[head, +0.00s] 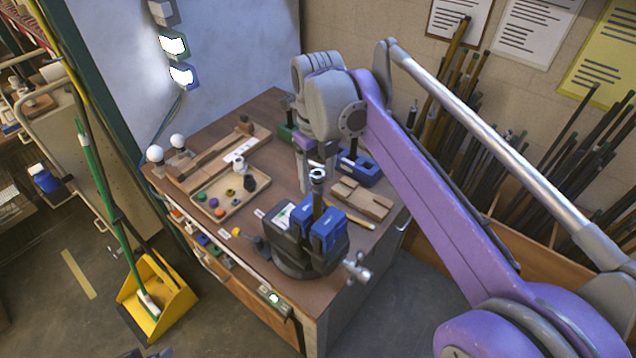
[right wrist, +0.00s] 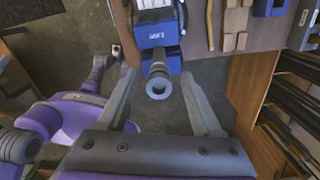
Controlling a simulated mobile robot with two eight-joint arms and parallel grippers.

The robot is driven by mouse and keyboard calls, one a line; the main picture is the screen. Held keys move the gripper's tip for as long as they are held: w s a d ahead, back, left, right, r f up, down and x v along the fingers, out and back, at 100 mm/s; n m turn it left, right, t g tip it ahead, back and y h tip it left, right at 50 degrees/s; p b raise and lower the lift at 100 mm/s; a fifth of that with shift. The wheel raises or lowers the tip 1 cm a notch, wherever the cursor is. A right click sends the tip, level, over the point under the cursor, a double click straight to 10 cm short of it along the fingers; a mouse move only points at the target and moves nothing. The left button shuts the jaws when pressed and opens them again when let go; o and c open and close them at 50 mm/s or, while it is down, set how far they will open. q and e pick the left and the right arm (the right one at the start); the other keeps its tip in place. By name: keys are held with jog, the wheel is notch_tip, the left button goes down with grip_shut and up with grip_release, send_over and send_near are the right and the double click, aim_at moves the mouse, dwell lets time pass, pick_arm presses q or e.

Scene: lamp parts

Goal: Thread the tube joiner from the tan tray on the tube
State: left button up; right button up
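A dark upright tube (head: 317,205) stands in the blue-jawed vise (head: 327,232) on the bench. A grey ring-shaped joiner (head: 316,173) sits at its top end; in the right wrist view this ring (right wrist: 158,87) faces the camera. I cannot tell how far down the tube it reaches. My right gripper (right wrist: 159,75) is open, its fingers on either side of the ring with gaps to both. In the head view the right gripper (head: 325,168) points down over the tube. The tan tray (head: 205,188) lies to the left with small coloured parts.
A wooden block (head: 362,198) and a blue holder (head: 360,168) lie to the right of the tube. The yellow dustpan (head: 157,290) stands on the floor.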

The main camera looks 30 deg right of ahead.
jog(key=shift+r, duration=0.1)
notch_tip(320, 180, up, 11)
jog(key=shift+p, duration=0.4)
jog(key=shift+s+f, duration=0.1)
jog(key=shift+f, duration=0.15)
